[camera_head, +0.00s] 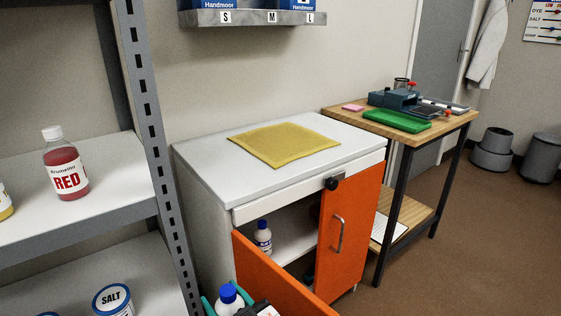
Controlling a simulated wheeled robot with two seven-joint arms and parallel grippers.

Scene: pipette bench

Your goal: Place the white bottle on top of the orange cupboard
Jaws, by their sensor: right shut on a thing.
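The orange cupboard (342,230) has a white top (205,168) with a yellow mat (285,144) lying on it. Its left orange door (280,285) stands open. A white bottle with a blue cap (228,297) is at the bottom edge, in front of the open door and below the cupboard top. My right gripper (242,308), dark and partly cut off by the frame, is shut on this bottle. Another white bottle with a blue cap (263,238) stands inside the cupboard. My left gripper is not in view.
A grey shelf rack (145,90) stands close on the left, holding a red bottle (66,168) and a SALT tin (113,300). A wall shelf (250,18) hangs above the cupboard. A wooden bench (455,122) with tools stands at right. The white top around the mat is bare.

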